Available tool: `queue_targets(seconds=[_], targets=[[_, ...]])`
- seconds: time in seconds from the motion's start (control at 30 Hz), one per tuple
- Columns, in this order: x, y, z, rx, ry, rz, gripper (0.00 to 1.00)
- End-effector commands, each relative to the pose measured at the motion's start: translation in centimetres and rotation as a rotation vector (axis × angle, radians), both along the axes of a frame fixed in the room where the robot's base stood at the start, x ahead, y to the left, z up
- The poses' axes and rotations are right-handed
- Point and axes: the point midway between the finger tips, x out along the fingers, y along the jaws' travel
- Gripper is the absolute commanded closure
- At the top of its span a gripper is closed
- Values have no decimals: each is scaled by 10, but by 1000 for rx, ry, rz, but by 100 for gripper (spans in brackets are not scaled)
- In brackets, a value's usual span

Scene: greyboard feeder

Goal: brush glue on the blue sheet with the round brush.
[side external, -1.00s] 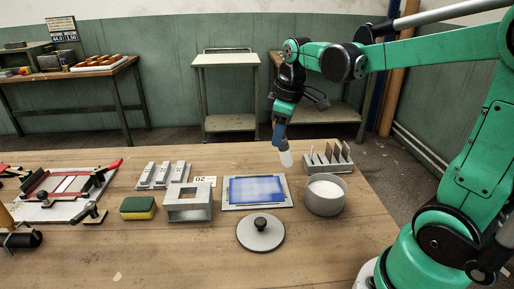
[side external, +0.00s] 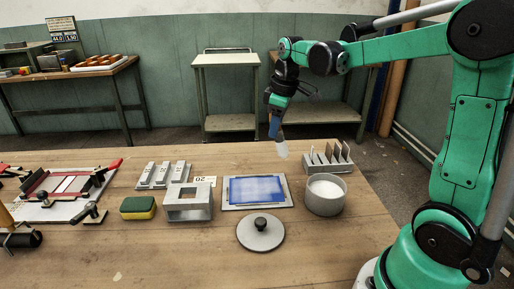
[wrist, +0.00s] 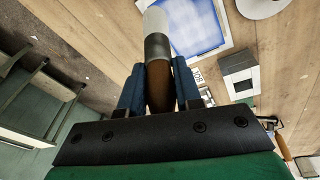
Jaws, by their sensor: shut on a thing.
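The blue sheet (side external: 255,189) lies flat on a light grey plate (side external: 284,204) in the middle of the table. Uneven whitish patches show on its blue surface. My gripper (side external: 274,126) is shut on the round brush (side external: 282,149), which hangs tilted above the table behind the sheet's right side, clear of it. In the wrist view, blue fingers (wrist: 160,88) clasp the brush's brown handle; its grey ferrule and pale bristles (wrist: 157,25) point toward the sheet (wrist: 189,22). A round grey pot (side external: 325,205) of white glue stands open to the right of the sheet.
A round lid with a black knob (side external: 261,233) lies in front of the sheet. A grey metal block (side external: 188,203) and a sponge (side external: 138,208) are to the left. A slotted rack (side external: 327,161) stands behind the pot. The front table area is clear.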

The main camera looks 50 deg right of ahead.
Motion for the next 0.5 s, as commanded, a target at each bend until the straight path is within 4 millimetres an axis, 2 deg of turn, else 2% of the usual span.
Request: queue_targets(seconds=[0.5], targets=[[0, 0, -45, 0, 0, 0, 100]])
